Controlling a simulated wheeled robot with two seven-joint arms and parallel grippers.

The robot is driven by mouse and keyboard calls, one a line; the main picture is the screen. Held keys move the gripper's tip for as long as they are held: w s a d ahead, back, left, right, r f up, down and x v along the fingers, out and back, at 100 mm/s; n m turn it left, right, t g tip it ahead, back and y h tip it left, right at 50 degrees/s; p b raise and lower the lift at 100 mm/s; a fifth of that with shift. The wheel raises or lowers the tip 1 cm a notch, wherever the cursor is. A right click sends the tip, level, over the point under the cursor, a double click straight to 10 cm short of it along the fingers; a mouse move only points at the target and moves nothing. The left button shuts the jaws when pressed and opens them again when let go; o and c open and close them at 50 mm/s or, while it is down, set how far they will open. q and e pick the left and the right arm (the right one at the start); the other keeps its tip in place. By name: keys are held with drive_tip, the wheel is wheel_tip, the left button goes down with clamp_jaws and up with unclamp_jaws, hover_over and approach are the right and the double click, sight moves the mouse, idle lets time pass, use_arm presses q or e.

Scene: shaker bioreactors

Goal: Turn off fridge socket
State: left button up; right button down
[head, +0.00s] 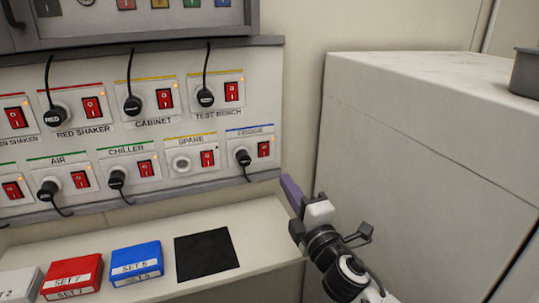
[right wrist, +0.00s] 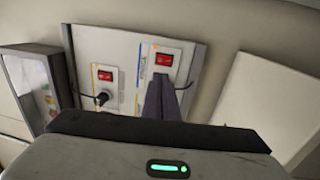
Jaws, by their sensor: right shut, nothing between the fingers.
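The fridge socket (head: 244,158) is at the lower right end of the wall panel in the head view, under a blue stripe. A black plug with a cable sits in it. Its red rocker switch (head: 263,149) is right of the plug and also shows in the right wrist view (right wrist: 165,60). My right gripper (head: 287,182) is right of and below this switch in the head view, apart from it in that picture. In the right wrist view its dark purple fingers (right wrist: 160,96) are shut and empty, pointing toward the switch and hiding the plug. My left gripper is not in view.
The spare socket (head: 182,164) is left of the fridge one, and the test bench socket (head: 206,97) is above. A shelf below holds a black mat (head: 207,254), a blue box (head: 136,262) and a red box (head: 72,278). A large white cabinet (head: 420,180) stands at right.

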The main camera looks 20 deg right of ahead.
sight(265, 147)
drive_tip(key=w, duration=0.4)
drive_tip(key=w+r, duration=0.1)
drive_tip(key=w, duration=0.8)
drive_tip(key=shift+a+r, duration=0.25)
